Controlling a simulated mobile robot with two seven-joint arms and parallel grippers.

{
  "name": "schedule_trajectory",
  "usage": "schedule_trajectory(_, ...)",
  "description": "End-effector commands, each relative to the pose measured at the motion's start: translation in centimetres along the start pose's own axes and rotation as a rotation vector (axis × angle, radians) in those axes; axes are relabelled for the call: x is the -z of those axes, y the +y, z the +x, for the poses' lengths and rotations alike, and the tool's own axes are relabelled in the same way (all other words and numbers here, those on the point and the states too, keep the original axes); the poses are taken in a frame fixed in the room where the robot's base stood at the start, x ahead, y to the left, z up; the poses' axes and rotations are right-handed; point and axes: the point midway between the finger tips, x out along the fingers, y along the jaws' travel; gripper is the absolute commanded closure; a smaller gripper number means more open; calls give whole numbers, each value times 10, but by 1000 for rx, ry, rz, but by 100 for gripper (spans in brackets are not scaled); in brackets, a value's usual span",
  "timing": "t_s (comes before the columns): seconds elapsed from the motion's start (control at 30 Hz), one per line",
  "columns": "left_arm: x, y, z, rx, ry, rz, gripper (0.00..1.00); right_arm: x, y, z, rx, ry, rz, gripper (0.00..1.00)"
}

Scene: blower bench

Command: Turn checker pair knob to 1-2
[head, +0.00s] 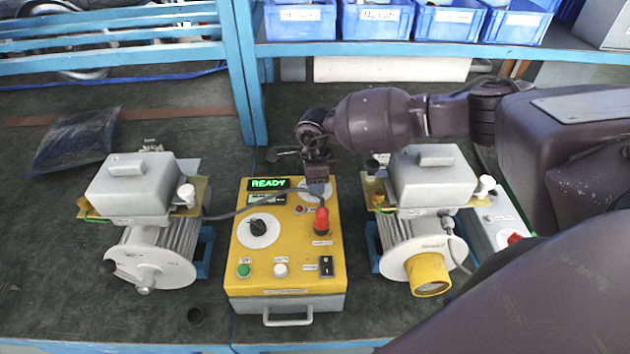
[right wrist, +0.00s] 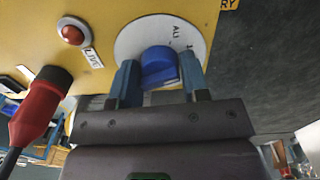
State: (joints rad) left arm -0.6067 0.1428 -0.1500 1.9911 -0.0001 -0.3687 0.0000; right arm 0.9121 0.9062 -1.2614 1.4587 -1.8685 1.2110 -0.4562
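The yellow checker box (head: 286,272) stands in the middle of the bench with its green display (head: 268,184) reading READY. A blue knob (right wrist: 158,66) sits on a white dial (right wrist: 128,42) on the box; the lettering "ALL" shows beside it, and the other marks are partly hidden. In the head view this dial (head: 327,188) is at the box's upper right, mostly covered by my gripper. My right gripper (right wrist: 160,78) has its blue fingers on both sides of the knob, apparently touching it. The knob's exact pointing is hard to tell. My left gripper is not in view.
A red plug (head: 322,220) stands upright on the box near the dial. A larger dial with a black knob (head: 259,228) is at left. Blower motors (head: 160,250) (head: 408,235) flank the box. Blue bins (head: 375,20) line the shelf behind.

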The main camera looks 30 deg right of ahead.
Motion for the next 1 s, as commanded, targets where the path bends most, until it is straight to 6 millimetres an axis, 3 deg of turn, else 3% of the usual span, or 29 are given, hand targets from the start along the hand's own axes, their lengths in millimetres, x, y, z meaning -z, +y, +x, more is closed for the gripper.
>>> schedule_trajectory(0.03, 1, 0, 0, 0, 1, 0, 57, 0, 0, -1, 1, -1, 0, 50)
schedule_trajectory(0.13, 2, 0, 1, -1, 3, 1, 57, 0, 0, 0, 1, 0, 0, 35)
schedule_trajectory(0.53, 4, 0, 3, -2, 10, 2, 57, 0, -1, -8, 2, -1, -1, 35)
schedule_trajectory(1.0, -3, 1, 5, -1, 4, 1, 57, 0, -1, -86, 3, 0, -1, 35)
